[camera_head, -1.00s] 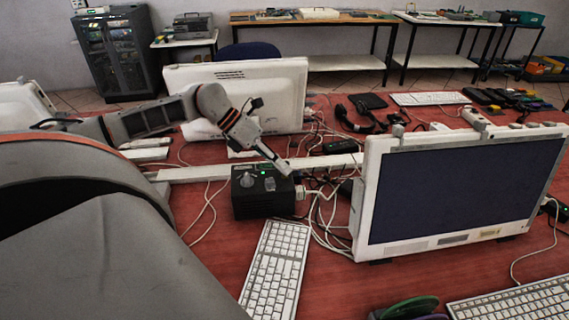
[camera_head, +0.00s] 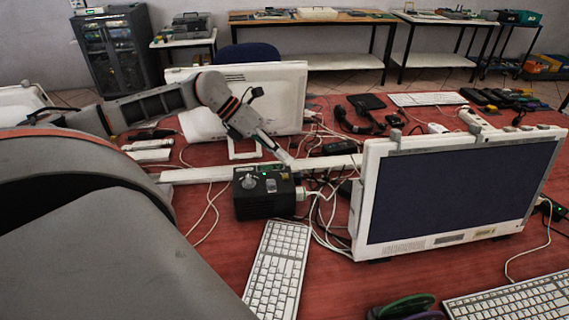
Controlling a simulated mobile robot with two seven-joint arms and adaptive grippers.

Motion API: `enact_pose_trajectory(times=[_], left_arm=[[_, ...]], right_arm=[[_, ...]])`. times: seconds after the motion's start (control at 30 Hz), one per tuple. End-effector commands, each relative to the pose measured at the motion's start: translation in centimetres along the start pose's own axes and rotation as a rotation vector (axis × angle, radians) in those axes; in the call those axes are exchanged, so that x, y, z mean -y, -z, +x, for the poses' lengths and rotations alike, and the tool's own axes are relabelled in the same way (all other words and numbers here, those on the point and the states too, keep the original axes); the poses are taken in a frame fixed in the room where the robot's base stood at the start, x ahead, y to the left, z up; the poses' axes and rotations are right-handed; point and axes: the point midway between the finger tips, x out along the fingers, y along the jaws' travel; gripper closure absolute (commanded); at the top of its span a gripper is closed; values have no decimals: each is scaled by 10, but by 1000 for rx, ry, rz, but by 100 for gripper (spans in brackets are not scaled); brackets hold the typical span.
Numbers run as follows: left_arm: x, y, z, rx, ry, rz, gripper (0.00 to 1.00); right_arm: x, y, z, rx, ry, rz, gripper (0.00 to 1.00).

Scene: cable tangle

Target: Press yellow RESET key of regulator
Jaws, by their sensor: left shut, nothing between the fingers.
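The regulator looks to be the black box (camera_head: 262,206) on the red table, left of the front monitor. Its top carries grey knobs and a small green light; I cannot make out a yellow key. My left gripper (camera_head: 289,163) is shut and empty, pointing down and to the right. Its tips appear just behind and above the box's back right corner, by the white rail; I cannot tell whether they touch anything. My right gripper is not in view.
A large monitor (camera_head: 459,191) stands right of the box, another monitor (camera_head: 283,100) behind it. White cables (camera_head: 325,215) tangle between box and front monitor. A white rail (camera_head: 205,175) runs behind the box. A keyboard (camera_head: 276,270) lies in front.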

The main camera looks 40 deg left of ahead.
Motion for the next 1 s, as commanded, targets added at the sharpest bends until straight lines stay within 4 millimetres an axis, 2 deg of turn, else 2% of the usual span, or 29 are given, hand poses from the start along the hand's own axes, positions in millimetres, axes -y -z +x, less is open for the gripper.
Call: enact_pose_trajectory(times=[0.23,1.0], left_arm=[[12,-12,-16,0,0,1,100],[12,-11,-16,0,1,-1,100]], right_arm=[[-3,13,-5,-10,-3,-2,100],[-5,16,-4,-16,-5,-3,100]])
